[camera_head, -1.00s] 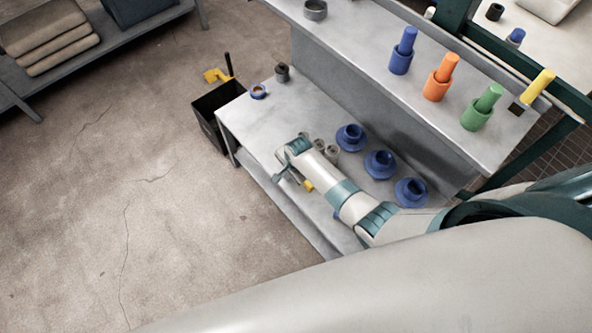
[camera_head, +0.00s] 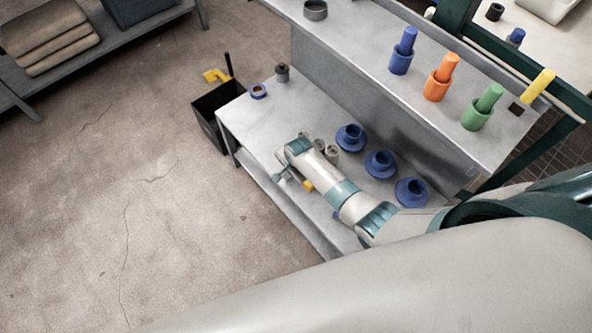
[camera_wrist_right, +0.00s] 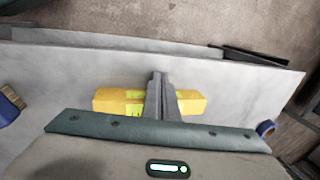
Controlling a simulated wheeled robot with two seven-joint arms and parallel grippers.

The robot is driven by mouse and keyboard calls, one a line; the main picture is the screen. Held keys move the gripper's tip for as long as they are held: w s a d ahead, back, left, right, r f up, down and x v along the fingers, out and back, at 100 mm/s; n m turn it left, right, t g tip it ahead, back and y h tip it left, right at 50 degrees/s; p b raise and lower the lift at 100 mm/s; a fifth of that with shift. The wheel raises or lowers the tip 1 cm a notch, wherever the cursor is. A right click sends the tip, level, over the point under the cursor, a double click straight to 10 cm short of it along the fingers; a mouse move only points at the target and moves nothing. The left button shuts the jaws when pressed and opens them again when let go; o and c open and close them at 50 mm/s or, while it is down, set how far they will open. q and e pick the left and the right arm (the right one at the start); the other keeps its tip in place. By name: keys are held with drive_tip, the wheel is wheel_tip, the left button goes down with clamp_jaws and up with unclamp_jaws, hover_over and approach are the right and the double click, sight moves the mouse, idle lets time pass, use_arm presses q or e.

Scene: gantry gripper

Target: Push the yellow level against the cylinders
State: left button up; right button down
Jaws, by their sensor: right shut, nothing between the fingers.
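The yellow level (camera_wrist_right: 112,101) lies on the metal table in the right wrist view, with its middle hidden by my fingers. In the head view only a small yellow end (camera_head: 308,186) shows beside my arm. My right gripper (camera_wrist_right: 160,76) is shut and empty, with its fingers over the middle of the level; I cannot tell whether they touch it. In the head view the gripper (camera_head: 279,177) is mostly hidden by my wrist. Grey cylinders (camera_head: 332,154) stand on the table just beyond my forearm, partly hidden by it. My left gripper is not in view.
Several blue flanged parts (camera_head: 380,163) stand along the table's back. A blue ring (camera_head: 258,91) and a dark part (camera_head: 282,72) sit at its far end. A black bin (camera_head: 211,125) stands beside the table. A raised shelf (camera_head: 345,45) holds coloured cylinders in cups.

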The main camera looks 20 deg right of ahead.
idle(0.4)
drive_tip(key=shift+d, duration=0.1)
drive_tip(key=shift+w+d, duration=0.3)
drive_tip(key=shift+d, duration=0.5)
drive_tip(key=shift+w+d, duration=0.3)
drive_tip(key=shift+d, duration=0.5)
drive_tip(key=shift+w+d, duration=0.3)
drive_tip(key=shift+d, duration=0.5)
drive_tip(key=shift+w+d+b, duration=0.15)
drive_tip(key=shift+w+d, duration=0.2)
drive_tip(key=shift+d, duration=0.55)
drive_tip(key=shift+w+d+b, duration=0.1)
drive_tip(key=shift+w+d, duration=0.25)
drive_tip(key=shift+d, duration=0.6)
drive_tip(key=shift+w+d+b, duration=0.15)
drive_tip(key=shift+w+d, duration=0.2)
drive_tip(key=shift+d, duration=0.55)
drive_tip(key=shift+s+a+r+p, duration=0.15)
drive_tip(key=shift+a+r+p, duration=0.2)
drive_tip(key=shift+r+p, duration=0.3)
drive_tip(key=shift+s+a+r+p, duration=0.15)
drive_tip(key=shift+a+r+p, duration=0.2)
drive_tip(key=shift+p, duration=0.4)
